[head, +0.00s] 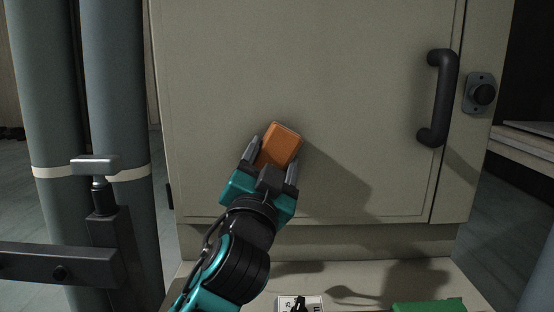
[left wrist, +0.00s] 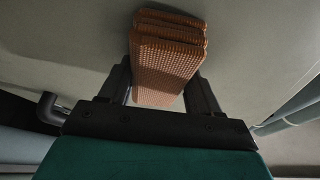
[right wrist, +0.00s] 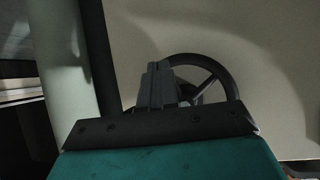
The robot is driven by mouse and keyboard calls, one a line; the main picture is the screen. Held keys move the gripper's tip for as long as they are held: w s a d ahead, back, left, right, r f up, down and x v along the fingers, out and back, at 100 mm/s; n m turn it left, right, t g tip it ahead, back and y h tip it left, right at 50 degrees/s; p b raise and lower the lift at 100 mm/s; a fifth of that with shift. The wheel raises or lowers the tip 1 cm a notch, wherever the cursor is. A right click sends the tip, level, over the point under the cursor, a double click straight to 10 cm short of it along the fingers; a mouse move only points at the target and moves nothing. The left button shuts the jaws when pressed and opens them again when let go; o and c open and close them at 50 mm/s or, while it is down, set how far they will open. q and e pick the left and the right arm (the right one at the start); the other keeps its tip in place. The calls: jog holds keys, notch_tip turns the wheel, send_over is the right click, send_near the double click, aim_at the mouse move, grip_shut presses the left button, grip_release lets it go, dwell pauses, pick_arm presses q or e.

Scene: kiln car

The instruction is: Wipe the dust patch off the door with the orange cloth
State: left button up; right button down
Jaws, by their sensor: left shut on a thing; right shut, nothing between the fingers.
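The orange cloth (head: 280,146) is a folded block held between the fingers of my left gripper (head: 272,165). It also shows in the left wrist view (left wrist: 168,62), with its ribbed layers between the two fingers. The cloth is at the lower middle of the grey-beige door (head: 330,70), very close to it or touching; I cannot tell which. I see no clear dust patch on the door; the cloth and arm may hide it. My right gripper shows only in the right wrist view (right wrist: 157,85), shut and empty, in front of a dark handwheel (right wrist: 205,85).
A black bar handle (head: 441,98) and a round knob (head: 484,94) are at the door's right. Thick grey pipes (head: 118,90) stand at the left, with a dark bracket (head: 105,245) before them. A green object (head: 428,306) and a white dial plate (head: 299,303) lie below.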

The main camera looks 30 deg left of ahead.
aim_at(225, 123)
pick_arm(q)
jog(key=shift+s+a+r, duration=0.1)
jog(key=shift+s+a, duration=0.4)
jog(key=shift+a, duration=0.35)
jog(key=shift+s+a+r, duration=0.1)
jog(key=shift+s+a, duration=0.35)
jog(key=shift+a, duration=0.4)
jog(key=shift+w, duration=0.1)
jog(key=shift+a, duration=0.15)
jog(key=shift+s+a+r+p, duration=0.15)
jog(key=shift+s+a, duration=0.2)
jog(key=shift+a, duration=0.35)
jog(key=shift+s+a+p, duration=0.2)
jog(key=shift+s+a, duration=0.15)
jog(key=shift+a, duration=0.4)
jog(key=shift+s+a+r+p, duration=0.15)
jog(key=shift+s+a, duration=0.2)
jog(key=shift+a, duration=0.35)
notch_tip(225, 123, up, 4)
jog(key=p, duration=0.4)
jog(key=shift+d+f, duration=0.15)
jog(key=shift+f, duration=0.05)
jog(key=shift+w+f, duration=0.1)
